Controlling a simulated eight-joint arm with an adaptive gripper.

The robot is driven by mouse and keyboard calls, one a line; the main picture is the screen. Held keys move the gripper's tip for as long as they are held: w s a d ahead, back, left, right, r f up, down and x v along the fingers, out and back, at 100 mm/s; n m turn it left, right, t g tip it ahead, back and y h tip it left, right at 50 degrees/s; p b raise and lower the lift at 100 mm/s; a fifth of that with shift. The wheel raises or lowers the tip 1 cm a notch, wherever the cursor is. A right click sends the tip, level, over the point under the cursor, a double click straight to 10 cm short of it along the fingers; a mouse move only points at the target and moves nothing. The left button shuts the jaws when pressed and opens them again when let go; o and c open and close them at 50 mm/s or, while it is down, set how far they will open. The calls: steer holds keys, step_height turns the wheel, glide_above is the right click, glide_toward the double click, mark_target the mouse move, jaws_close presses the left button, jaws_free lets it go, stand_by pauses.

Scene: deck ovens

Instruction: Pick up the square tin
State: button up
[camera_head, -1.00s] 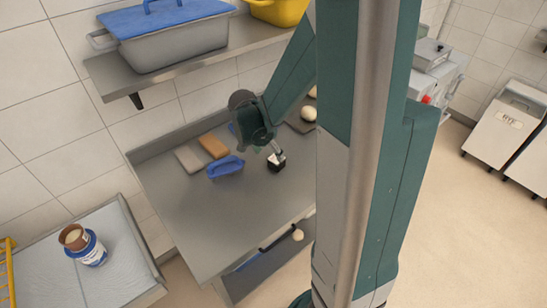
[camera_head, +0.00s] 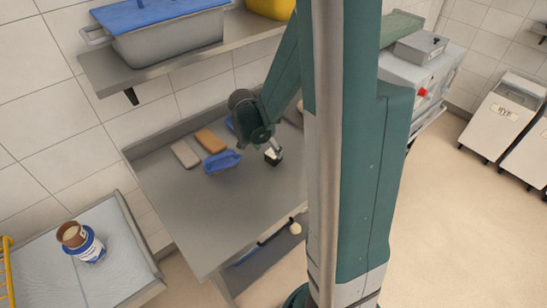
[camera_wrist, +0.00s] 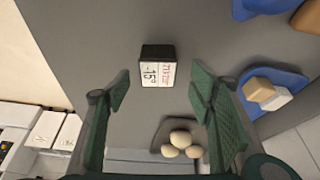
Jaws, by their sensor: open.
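A small, squarish black box with a white printed label (camera_wrist: 158,66) stands on the grey worktop. It is the nearest thing to a square tin at my gripper. My gripper (camera_wrist: 161,90) is open, with one finger on each side below the box in the wrist view. The box lies just past the fingertips, centred between them, and nothing is held. In the head view the box (camera_head: 273,156) shows just under my gripper, and the fingers are too small to tell apart. I cannot tell whether they touch the box.
A dark plate (camera_wrist: 158,131) with several pale balls is near. A blue tray (camera_wrist: 289,81) holds tan and white blocks. In the head view a blue container (camera_head: 222,161), brown block (camera_head: 210,140) and grey block (camera_head: 185,154) lie left. A shelf (camera_head: 100,76) hangs above. The front worktop is clear.

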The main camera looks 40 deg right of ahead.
mark_target(273, 153)
steer(key=shift+d+f, duration=0.1)
steer(key=shift+f, duration=0.1)
stand_by(0.3)
steer(key=shift+x, duration=2.45)
steer(key=shift+s+d, duration=0.15)
steer(key=shift+c, duration=0.7)
steer(key=c, duration=1)
